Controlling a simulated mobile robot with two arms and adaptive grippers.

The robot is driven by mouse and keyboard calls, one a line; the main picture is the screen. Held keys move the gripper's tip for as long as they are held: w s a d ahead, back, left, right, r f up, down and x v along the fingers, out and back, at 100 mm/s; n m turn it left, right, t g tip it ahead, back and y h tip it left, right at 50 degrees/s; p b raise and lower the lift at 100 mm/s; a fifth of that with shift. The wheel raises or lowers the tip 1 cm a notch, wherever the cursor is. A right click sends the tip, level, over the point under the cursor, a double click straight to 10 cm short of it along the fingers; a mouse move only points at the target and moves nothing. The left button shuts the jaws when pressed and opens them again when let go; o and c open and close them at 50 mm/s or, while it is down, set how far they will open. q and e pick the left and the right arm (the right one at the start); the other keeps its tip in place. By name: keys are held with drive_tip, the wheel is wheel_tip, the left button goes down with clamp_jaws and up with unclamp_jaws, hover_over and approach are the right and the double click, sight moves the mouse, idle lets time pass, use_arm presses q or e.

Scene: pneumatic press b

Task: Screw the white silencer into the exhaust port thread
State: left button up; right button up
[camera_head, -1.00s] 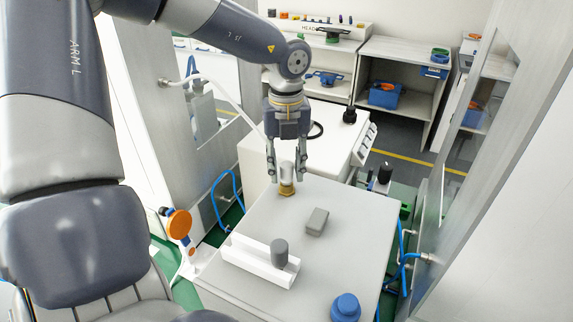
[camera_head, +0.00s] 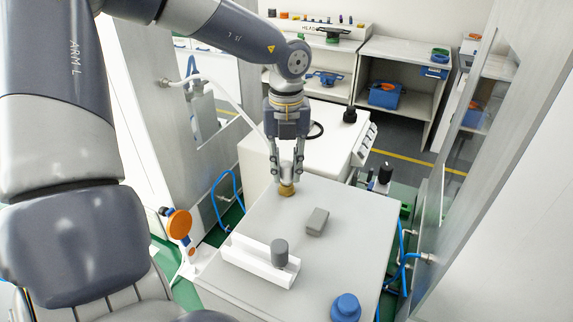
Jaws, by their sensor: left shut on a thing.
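My left gripper (camera_head: 287,171) reaches down from above in the head view. Its fingers are shut on the white silencer (camera_head: 287,172), a small pale cylinder that the fingers partly cover. The silencer stands upright over a brass-coloured fitting (camera_head: 286,188) at the back left of the grey table-like top (camera_head: 350,215). This fitting appears to be the exhaust port. Its thread is hidden, and I cannot tell how deep the silencer sits in it. My right gripper is not in view.
On the grey top are a grey block (camera_head: 317,221), a white rail (camera_head: 258,262) with a dark grey cylinder (camera_head: 280,253), and a blue knob (camera_head: 345,308). A white box-like unit (camera_head: 335,135) stands behind. Blue hoses (camera_head: 228,190) run at the left edge.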

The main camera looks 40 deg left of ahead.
use_arm(q)
drive_tip(key=m, duration=0.4)
drive_tip(key=shift+m, duration=0.3)
drive_tip(key=m, duration=0.4)
drive_tip(key=o, duration=0.6)
